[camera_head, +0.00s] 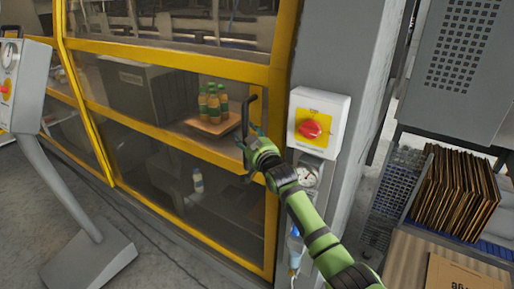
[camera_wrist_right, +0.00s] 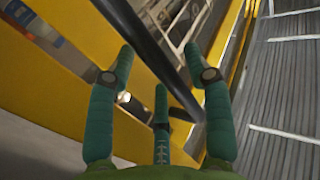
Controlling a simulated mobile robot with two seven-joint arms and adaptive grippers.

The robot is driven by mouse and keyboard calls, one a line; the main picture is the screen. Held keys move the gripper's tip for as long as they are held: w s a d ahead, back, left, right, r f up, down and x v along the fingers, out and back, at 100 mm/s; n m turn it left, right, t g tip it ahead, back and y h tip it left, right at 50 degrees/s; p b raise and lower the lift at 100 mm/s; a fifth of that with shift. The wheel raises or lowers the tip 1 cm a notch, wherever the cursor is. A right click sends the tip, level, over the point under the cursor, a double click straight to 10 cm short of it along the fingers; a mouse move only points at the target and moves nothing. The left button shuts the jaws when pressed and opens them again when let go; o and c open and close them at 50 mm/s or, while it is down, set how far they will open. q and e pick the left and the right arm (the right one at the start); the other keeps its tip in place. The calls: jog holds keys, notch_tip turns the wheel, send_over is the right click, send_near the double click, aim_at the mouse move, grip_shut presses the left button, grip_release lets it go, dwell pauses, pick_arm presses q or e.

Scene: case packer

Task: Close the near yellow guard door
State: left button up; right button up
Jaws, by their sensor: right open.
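The near yellow guard door (camera_head: 200,147) has a yellow frame with clear panels and stands beside the grey post in the head view. I cannot tell whether its edge is flush with the post. Its dark bar handle (camera_head: 246,112) stands upright near the door's right edge. My right gripper (camera_head: 249,154) is at the lower part of this handle. In the right wrist view the handle (camera_wrist_right: 150,45) runs slantwise between the green fingers of my open right gripper (camera_wrist_right: 159,62). Contact with the bar is unclear. My left gripper is out of view.
A white box with a red knob (camera_head: 310,130) and a gauge (camera_head: 307,176) are on the grey post, close to my right arm. Bottles (camera_head: 213,107) stand behind the door panel. A control pedestal (camera_head: 62,160) stands at left. A rack of flattened cartons (camera_head: 455,195) is at right.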

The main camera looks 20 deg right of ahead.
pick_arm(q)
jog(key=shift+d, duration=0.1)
pick_arm(e)
jog(key=s, duration=1.1)
jog(key=shift+d, duration=0.45)
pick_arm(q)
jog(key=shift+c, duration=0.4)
